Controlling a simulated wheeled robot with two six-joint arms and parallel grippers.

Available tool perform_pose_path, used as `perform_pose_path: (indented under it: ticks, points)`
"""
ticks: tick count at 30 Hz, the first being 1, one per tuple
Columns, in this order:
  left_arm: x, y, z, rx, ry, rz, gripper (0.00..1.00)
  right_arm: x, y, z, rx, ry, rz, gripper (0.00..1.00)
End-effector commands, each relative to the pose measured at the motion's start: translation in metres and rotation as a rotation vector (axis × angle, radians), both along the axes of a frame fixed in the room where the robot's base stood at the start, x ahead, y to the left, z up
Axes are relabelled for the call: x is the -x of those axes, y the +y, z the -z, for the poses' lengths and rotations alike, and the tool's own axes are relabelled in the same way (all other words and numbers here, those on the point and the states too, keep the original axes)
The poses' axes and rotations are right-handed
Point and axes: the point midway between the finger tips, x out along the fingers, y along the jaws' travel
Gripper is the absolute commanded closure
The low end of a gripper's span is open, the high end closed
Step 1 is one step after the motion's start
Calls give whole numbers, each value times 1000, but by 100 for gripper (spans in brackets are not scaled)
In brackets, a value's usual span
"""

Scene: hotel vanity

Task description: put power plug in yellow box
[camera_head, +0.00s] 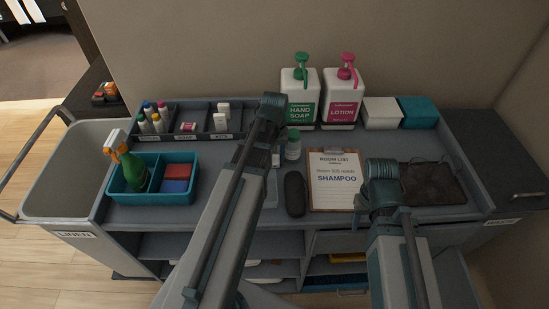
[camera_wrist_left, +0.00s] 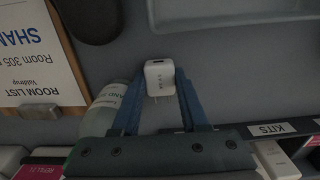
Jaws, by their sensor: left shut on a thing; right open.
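The power plug (camera_wrist_left: 158,76) is a small white block with prongs, held between the two blue fingers of my left gripper (camera_wrist_left: 160,92) in the left wrist view. In the head view my left gripper (camera_head: 275,154) is over the middle of the cart top, mostly hidden behind its own arm; the plug is hard to make out there. My right gripper (camera_head: 364,205) is at the clipboard's right edge, mostly hidden by its arm; it holds nothing that I can see. A yellow thing (camera_head: 346,257) shows on a lower shelf, partly hidden; I cannot tell whether it is the yellow box.
A bottle (camera_head: 293,146) stands close beside my left gripper. A dark case (camera_head: 295,194) and the clipboard (camera_head: 334,205) lie to its right. A compartment tray (camera_head: 205,128), two pump bottles (camera_head: 300,96) and a teal caddy (camera_head: 158,157) stand around. A dark mat (camera_head: 435,190) lies at right.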

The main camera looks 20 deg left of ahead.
Motion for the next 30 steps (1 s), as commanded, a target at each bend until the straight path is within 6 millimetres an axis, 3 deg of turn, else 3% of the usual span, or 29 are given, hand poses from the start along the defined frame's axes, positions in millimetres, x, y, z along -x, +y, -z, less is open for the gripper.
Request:
perform_pose_path:
  ticks: [18, 30]
  points:
    - [0, 0, -87, 0, 0, 0, 100, 0, 0, -87, -1, 0, 3, 50]
    - [0, 0, -94, 0, 0, 0, 100, 0, 0, -94, -2, 0, 7, 50]
